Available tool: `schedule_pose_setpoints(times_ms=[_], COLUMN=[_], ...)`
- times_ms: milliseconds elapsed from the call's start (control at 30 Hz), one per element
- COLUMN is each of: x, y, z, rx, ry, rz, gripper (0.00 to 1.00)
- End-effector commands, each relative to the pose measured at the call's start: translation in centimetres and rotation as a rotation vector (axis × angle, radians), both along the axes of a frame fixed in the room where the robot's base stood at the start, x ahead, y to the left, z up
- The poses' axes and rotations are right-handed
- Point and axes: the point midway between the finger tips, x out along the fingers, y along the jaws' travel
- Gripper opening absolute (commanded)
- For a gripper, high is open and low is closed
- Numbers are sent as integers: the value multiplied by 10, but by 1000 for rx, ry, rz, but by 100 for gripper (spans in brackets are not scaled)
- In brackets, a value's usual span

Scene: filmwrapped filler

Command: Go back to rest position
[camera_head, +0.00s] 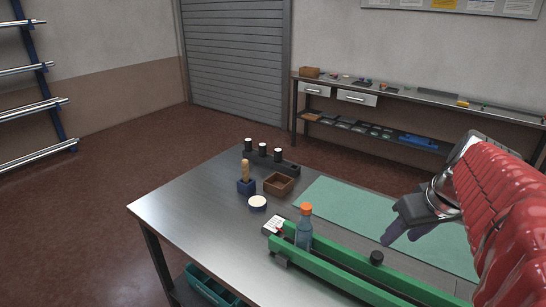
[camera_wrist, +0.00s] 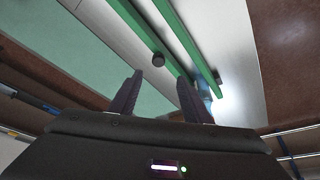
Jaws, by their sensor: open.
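My gripper (camera_head: 408,232) is at the right of the head view, at the end of my red-covered arm, above the green mat. Its dark fingers point down and to the left. In the wrist view the two fingers of my gripper (camera_wrist: 158,92) stand apart with nothing between them. A bottle with an orange cap (camera_head: 304,228) stands by the green rails (camera_head: 350,268), left of my gripper and apart from it. The green rails also cross the wrist view (camera_wrist: 182,35).
The metal table (camera_head: 185,212) bears a green mat (camera_head: 335,205), a brown box (camera_head: 278,184), a blue holder (camera_head: 246,187), a white-topped round tin (camera_head: 257,202) and a dark block with black-and-white pieces (camera_head: 285,167). A dark knob (camera_head: 376,258) sits by the rails. A bench (camera_head: 420,100) stands behind.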

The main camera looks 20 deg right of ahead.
Motion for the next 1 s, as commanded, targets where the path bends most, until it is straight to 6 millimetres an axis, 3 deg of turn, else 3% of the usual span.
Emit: schedule_pose_setpoints(times_ms=[367,633,767,1000], x=[2,30,36,36], y=[-1,-5,17,78], z=[0,-1,0,-1], rx=[-4,-64,-72,-63], ry=[0,-15,-22,-30], rz=[1,4,13,41], gripper=[44,44,44,44])
